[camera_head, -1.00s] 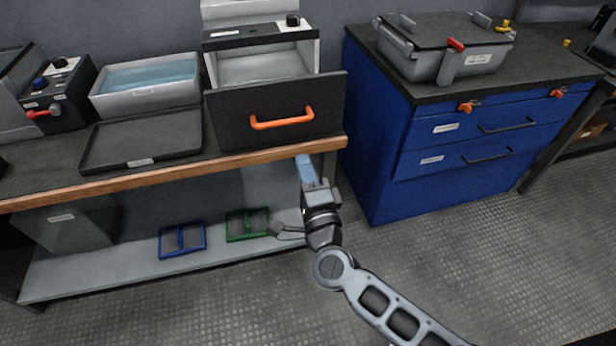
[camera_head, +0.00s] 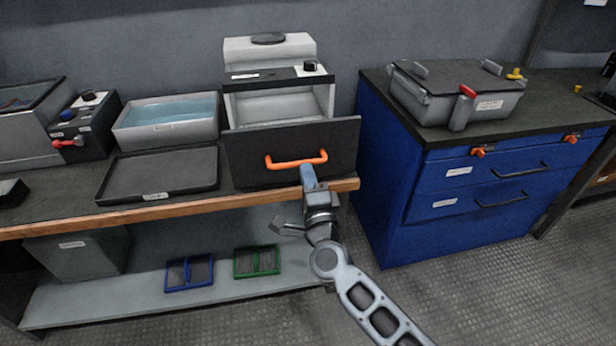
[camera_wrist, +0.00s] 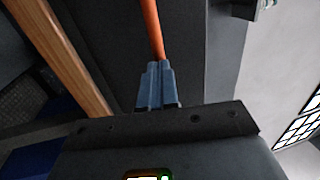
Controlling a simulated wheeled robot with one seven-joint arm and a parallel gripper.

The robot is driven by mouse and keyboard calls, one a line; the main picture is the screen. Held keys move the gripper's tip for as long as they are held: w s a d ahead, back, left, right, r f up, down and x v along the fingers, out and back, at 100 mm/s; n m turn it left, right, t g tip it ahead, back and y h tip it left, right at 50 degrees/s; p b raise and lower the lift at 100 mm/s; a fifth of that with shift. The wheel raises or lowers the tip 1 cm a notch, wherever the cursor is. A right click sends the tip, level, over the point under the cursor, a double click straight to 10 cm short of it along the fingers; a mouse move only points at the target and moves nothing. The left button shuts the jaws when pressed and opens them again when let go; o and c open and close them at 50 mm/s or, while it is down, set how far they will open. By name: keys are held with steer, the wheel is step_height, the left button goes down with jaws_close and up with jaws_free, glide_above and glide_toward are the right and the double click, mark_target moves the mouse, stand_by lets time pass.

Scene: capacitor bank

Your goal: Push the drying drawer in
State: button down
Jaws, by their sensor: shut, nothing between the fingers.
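The drying drawer (camera_head: 342,150) has a dark front panel with an orange bar handle (camera_head: 297,160). It stands pulled out of the white drying unit (camera_head: 326,98) on the bench, its pale inside showing behind the panel. My gripper (camera_head: 308,172) is shut and empty, its blue fingers just below the right part of the handle, in front of the panel. In the wrist view my fingertips (camera_wrist: 155,68) meet the orange handle (camera_wrist: 151,25) in line of sight; I cannot tell if they touch it.
The wooden bench edge (camera_head: 120,216) runs below the drawer. A dark tray (camera_head: 150,172) and a water basin (camera_head: 165,118) stand left of it. A blue cabinet (camera_head: 400,215) stands right. A blue rack (camera_head: 190,286) and green rack (camera_head: 257,275) lie on the lower shelf.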

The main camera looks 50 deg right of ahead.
steer(key=shift+w, duration=0.1)
steer(key=f+b+x, duration=0.1)
steer(key=b+x, duration=0.1)
steer(key=x, duration=0.4)
steer(key=f+b+x, duration=0.1)
steer(key=b+x, duration=0.1)
steer(key=x, duration=0.5)
steer(key=f+b+x, duration=0.1)
steer(key=b+x, duration=0.2)
steer(key=x, duration=0.4)
steer(key=shift+w+d+f, duration=0.2)
steer(key=shift+d+f, duration=0.05)
steer(key=shift+f, duration=0.2)
steer(key=shift+w+d+r, duration=0.1)
steer(key=shift+w+d, duration=0.15)
steer(key=shift+w, duration=0.2)
steer(key=shift+w+d+r, duration=0.1)
steer(key=shift+r, duration=0.05)
steer(key=shift+s, duration=0.2)
steer(key=v, duration=0.4)
steer(key=p+v, duration=0.1)
steer(key=v, duration=0.3)
steer(key=p+v, duration=0.1)
steer(key=v, duration=0.4)
steer(key=shift+w+f, duration=0.1)
steer(key=shift+f, duration=0.15)
steer(key=shift+s+a+f, duration=0.15)
steer(key=shift+s+a, duration=0.2)
steer(key=shift+s, duration=0.2)
